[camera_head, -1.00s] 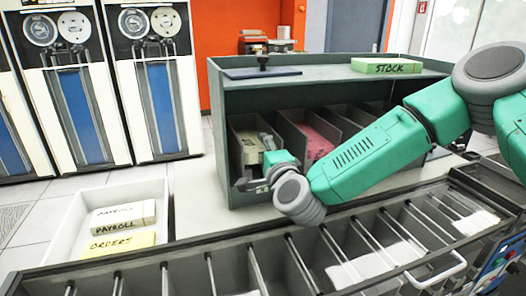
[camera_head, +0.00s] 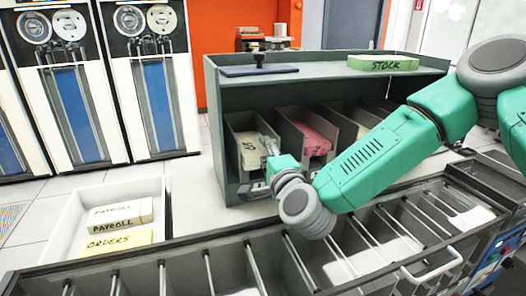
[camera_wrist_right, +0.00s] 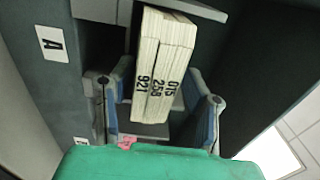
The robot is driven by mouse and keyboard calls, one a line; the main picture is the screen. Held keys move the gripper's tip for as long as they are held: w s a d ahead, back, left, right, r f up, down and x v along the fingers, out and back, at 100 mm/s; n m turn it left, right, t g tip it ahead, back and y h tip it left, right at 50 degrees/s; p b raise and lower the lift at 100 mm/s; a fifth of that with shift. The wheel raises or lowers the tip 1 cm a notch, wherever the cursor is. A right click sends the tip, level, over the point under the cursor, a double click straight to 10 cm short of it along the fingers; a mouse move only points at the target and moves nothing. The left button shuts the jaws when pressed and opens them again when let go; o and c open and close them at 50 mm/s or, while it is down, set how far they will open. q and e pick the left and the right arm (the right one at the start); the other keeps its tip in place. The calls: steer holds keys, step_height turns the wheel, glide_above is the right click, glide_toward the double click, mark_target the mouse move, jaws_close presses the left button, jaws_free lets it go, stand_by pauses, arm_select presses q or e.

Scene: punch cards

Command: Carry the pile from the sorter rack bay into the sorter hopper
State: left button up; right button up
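The rack (camera_head: 225,75) is a dark green cabinet with several open bays. A cream card pile (camera_head: 250,150) lies in its leftmost bay. In the right wrist view the pile (camera_wrist_right: 160,65) stands between the fingers, with black numbers on its edge. My right gripper (camera_wrist_right: 158,95) is open around the pile, one finger on each side, with small gaps visible. In the head view the right gripper (camera_head: 262,158) is at the front of that bay, partly hidden by its own wrist. My left gripper is not in view. I cannot tell which part is the hopper.
A pink pile (camera_head: 312,137) lies in the neighbouring bay. A green STOCK box (camera_head: 383,63) sits on the rack top. A white tray (camera_head: 68,235) at left holds PAYROLL and ORDERS piles. A row of divided pockets (camera_head: 235,265) runs along the front, with pale cards in some.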

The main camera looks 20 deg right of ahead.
steer(key=s, duration=0.3)
steer(key=shift+s+r, duration=0.1)
steer(key=shift+s, duration=0.15)
stand_by(0.4)
steer(key=g+p, duration=0.1)
steer(key=p, duration=0.1)
steer(key=shift+p, duration=0.3)
stand_by(0.4)
